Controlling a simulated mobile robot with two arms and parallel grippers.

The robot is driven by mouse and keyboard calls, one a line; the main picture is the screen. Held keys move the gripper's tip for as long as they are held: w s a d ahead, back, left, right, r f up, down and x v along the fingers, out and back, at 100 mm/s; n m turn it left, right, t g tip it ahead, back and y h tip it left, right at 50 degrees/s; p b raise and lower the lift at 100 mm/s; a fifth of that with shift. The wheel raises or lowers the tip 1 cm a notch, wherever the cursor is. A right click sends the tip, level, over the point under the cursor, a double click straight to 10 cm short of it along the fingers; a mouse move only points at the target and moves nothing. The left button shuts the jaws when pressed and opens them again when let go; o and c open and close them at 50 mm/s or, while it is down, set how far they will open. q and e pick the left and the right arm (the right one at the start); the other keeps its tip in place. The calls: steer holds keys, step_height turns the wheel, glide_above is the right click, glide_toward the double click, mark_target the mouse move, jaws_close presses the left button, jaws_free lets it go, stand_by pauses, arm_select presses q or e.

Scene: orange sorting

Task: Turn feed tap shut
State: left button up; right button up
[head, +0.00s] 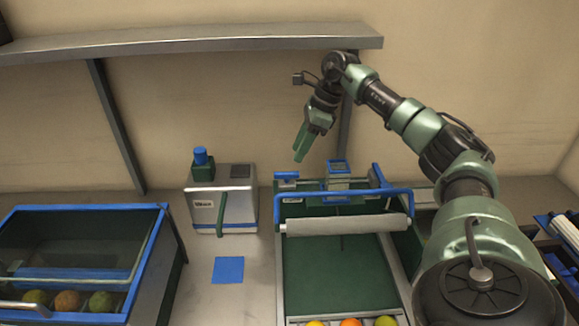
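I cannot tell for certain which part is the feed tap. A blue-topped dark knob (202,163) stands on the left of a white and grey box (222,203). Blue-topped fittings (338,168) sit at the back end of the green-bedded feed unit (340,270). My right gripper (301,152) hangs in the air above and behind that unit, its green fingers pointing down and slightly left. It appears apart from the fittings. Its finger gap is not clear from this angle, and no held thing shows. My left gripper is out of view.
A blue-framed bin (85,215) with several fruits stands at left. A blue square (228,270) lies on the counter. A blue bar (345,193) and a pale roller (345,224) cross the feed unit; fruits lie at its near end. A grey shelf (190,42) runs overhead.

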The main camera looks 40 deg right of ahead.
mark_target(287, 172)
steer(key=shift+a+f, duration=0.15)
steer(key=shift+f, duration=0.2)
steer(key=p+x, duration=0.2)
steer(key=x, duration=0.4)
steer(key=shift+w+a+f, duration=0.15)
steer(key=shift+a+f, duration=0.05)
steer(key=shift+f, duration=0.15)
jaws_close()
